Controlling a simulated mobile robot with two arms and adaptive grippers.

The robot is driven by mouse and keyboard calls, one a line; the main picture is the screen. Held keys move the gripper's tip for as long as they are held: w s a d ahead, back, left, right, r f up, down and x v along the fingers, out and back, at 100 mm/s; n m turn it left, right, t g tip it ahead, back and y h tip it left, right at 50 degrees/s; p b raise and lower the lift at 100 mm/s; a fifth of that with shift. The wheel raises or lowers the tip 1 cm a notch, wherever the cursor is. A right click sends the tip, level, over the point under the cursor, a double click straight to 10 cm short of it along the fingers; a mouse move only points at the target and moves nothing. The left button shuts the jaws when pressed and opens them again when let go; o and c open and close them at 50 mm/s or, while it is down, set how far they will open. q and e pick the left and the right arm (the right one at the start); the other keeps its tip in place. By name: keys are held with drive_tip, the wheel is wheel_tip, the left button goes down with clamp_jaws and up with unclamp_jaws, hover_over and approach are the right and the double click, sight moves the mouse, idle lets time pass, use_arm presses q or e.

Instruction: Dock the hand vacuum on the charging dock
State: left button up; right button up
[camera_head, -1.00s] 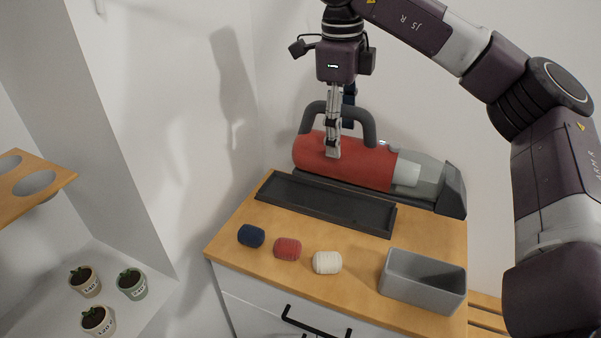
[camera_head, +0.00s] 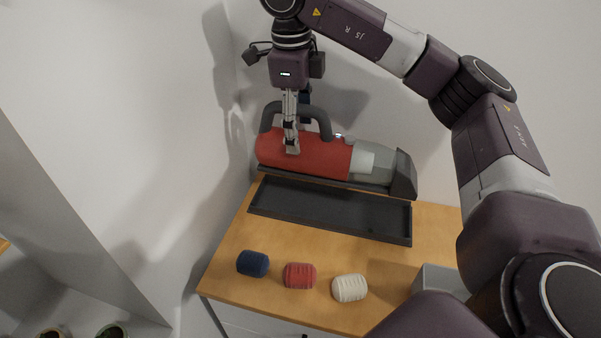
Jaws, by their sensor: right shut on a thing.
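The hand vacuum (camera_head: 322,156) has a red body, a dark grey loop handle on top and a pale, see-through nose at its right end. It lies lengthwise near the wall. The dark charging dock (camera_head: 404,176) shows as a strip along its lower side and a raised end at the right. The vacuum looks lined up along it; whether it is fully seated I cannot tell. My left gripper is not in view.
A long black tray (camera_head: 330,214) lies empty in front of the dock. Blue (camera_head: 252,263), red (camera_head: 299,276) and white (camera_head: 349,288) ribbed rolls stand nearer the front of the wooden top (camera_head: 232,285). A grey bin (camera_head: 437,281) is partly hidden by my right arm. Walls close the left and back.

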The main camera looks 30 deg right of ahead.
sight(299, 168)
wheel_tip(299, 168, down, 6)
drive_tip(key=shift+r, duration=0.1)
drive_tip(key=shift+w+f+p, duration=0.1)
drive_tip(key=shift+f+p, duration=0.2)
drive_tip(key=shift+f, duration=2.3)
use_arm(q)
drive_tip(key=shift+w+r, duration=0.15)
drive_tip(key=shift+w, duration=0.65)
use_arm(e)
drive_tip(key=o, duration=1.3)
drive_tip(key=shift+f, duration=0.1)
drive_tip(key=shift+o, duration=0.4)
drive_tip(key=r, duration=0.7)
drive_tip(key=a+r, duration=0.1)
drive_tip(key=r, duration=0.2)
drive_tip(key=shift+s+r, duration=0.2)
drive_tip(key=shift+r, duration=0.1)
drive_tip(key=shift+a+r, duration=0.1)
drive_tip(key=shift+r, duration=0.65)
